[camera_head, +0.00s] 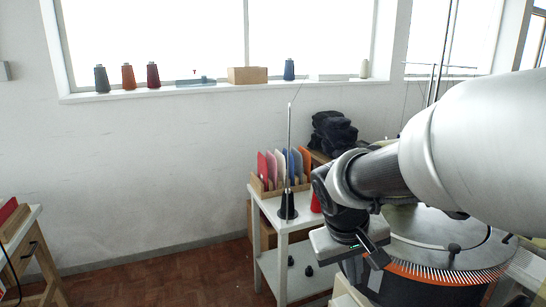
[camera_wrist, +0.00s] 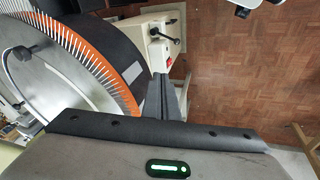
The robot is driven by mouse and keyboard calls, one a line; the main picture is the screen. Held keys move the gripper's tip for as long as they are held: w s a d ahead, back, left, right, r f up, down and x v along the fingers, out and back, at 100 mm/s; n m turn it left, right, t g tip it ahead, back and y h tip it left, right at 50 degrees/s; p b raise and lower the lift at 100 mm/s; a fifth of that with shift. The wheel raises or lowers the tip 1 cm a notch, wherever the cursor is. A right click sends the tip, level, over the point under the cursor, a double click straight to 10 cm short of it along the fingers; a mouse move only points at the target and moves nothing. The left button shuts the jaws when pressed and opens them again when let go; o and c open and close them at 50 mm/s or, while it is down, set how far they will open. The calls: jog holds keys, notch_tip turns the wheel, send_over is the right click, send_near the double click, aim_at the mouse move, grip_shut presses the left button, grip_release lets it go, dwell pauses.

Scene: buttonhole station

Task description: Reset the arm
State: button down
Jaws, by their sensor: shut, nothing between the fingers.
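My gripper (camera_head: 374,254) hangs at the end of my silver arm on the right of the head view, in front of a round machine. Its fingers point down and to the right. In the wrist view my gripper (camera_wrist: 166,98) shows as two dark fingers pressed together with nothing between them. The round machine (camera_head: 455,271) has an orange ring with a row of pale needles. Its ring (camera_wrist: 105,65) curves close to the left of the fingers in the wrist view. I cannot tell whether they touch.
A white cart (camera_head: 264,206) left of my gripper bears a thin-rod cone stand (camera_head: 288,205) and a wooden rack of coloured cards (camera_head: 269,184). A wooden-legged table (camera_head: 38,252) stands far left. Thread cones line the windowsill (camera_head: 215,88). The brick-patterned floor (camera_head: 160,277) between is clear.

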jog(key=s+a+r+m+t+y, duration=0.1)
jog(key=s+r+y, duration=0.15)
jog(key=s, duration=0.45)
jog(key=s+a+r+m+t+y, duration=0.1)
jog(key=s+r+t, duration=0.1)
jog(key=s+r, duration=0.3)
notch_tip(320, 180, up, 18)
jog(key=s+p, duration=0.1)
jog(key=p, duration=1.8)
jog(key=shift+s+r, duration=0.15)
jog(key=shift+a+h, duration=0.1)
jog(key=shift+h, duration=0.15)
